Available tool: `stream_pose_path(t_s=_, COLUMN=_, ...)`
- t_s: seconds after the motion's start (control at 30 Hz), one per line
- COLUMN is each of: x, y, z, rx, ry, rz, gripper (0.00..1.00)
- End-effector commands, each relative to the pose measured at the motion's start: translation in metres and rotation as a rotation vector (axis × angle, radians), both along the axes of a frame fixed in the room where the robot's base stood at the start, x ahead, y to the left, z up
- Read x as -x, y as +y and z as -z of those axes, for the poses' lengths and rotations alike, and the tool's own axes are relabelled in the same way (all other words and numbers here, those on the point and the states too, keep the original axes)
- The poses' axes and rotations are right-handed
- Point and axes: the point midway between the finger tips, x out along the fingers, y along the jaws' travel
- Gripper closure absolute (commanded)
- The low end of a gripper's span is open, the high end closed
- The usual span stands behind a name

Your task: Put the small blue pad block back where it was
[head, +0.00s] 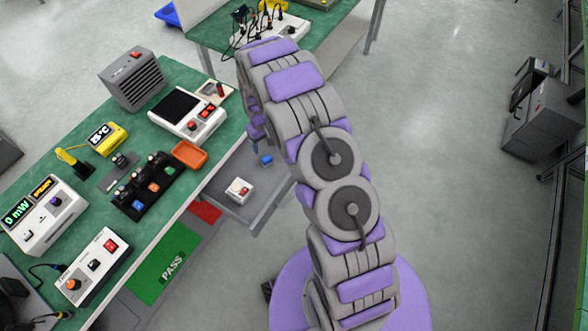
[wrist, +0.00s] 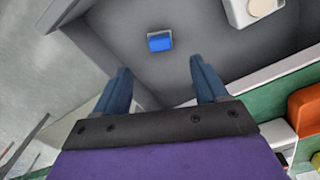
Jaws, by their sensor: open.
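A small blue pad block (head: 266,160) lies on the floor of the grey open drawer (head: 262,206) beside the bench. It also shows in the wrist view (wrist: 160,41), ahead of my fingertips and roughly between their lines, with a gap to them. My gripper (wrist: 160,66) is open and empty, reaching over the drawer. In the head view, my arm hides most of my gripper. A black fixture (head: 125,196) on the bench carries several coloured pads, among them a blue one at its near end and a green one.
A white box with a red switch (head: 239,189) shares the drawer. An orange tray (head: 189,154), a white instrument with a dark top (head: 188,113) and a grey heater-like box (head: 134,78) stand on the green bench. A second bench is at the back.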

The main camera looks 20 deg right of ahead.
Motion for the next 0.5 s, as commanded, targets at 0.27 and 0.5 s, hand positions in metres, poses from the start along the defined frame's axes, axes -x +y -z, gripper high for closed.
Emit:
stream_pose_path(t_s=0.27, x=0.016, y=-0.004, z=-0.053, rx=0.008, ry=0.006, rz=0.026, gripper=0.28)
stream_pose_path(t_s=0.5, x=0.063, y=-0.008, z=-0.137, rx=0.016, ry=0.032, rz=0.074, gripper=0.28)
